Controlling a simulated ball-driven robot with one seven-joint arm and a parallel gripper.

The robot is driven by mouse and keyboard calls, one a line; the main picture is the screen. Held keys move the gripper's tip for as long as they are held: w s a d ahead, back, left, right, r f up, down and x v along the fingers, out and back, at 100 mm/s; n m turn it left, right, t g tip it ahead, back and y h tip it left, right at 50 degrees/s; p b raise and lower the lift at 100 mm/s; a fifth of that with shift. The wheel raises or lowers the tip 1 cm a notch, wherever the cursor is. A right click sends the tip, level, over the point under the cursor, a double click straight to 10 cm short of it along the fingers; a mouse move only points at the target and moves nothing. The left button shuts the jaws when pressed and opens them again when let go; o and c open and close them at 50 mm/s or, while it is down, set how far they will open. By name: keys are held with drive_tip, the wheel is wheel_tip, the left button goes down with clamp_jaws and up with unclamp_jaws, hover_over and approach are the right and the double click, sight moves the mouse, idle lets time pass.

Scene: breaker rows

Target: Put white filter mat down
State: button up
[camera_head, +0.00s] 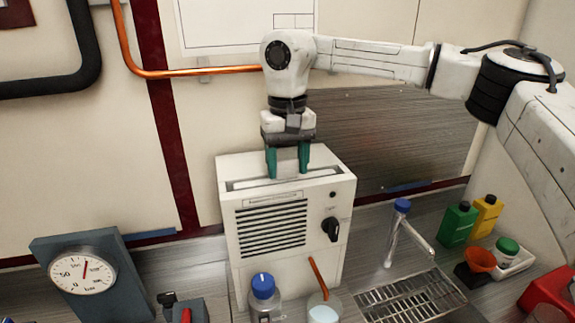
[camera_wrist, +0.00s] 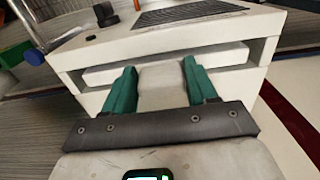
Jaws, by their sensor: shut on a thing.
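The white filter mat (camera_wrist: 163,90) is a pale piece between my fingers in the wrist view. A pale strip (camera_wrist: 228,57) crosses the slot behind it; I cannot tell whether it is part of the mat. My gripper (camera_head: 288,174) points down at the slot in the top of a white box-shaped unit (camera_head: 255,275), its two green fingers at the opening. It is shut on the mat, and in the wrist view the fingertips (camera_wrist: 159,64) reach to the slot. How deep the mat sits in the slot is hidden.
The unit has a black knob (camera_head: 331,229) and a vent grille (camera_head: 271,229). A gauge (camera_head: 83,274) stands left. A tap (camera_head: 397,230), drain grate (camera_head: 408,298), green bottle (camera_head: 458,224) and yellow bottle (camera_head: 486,214) are right.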

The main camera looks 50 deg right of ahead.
drive_tip(key=shift+f, duration=0.1)
drive_tip(key=o, duration=1.5)
drive_tip(key=shift+c, duration=0.2)
wheel_tip(320, 180, up, 12)
drive_tip(key=b, duration=0.1)
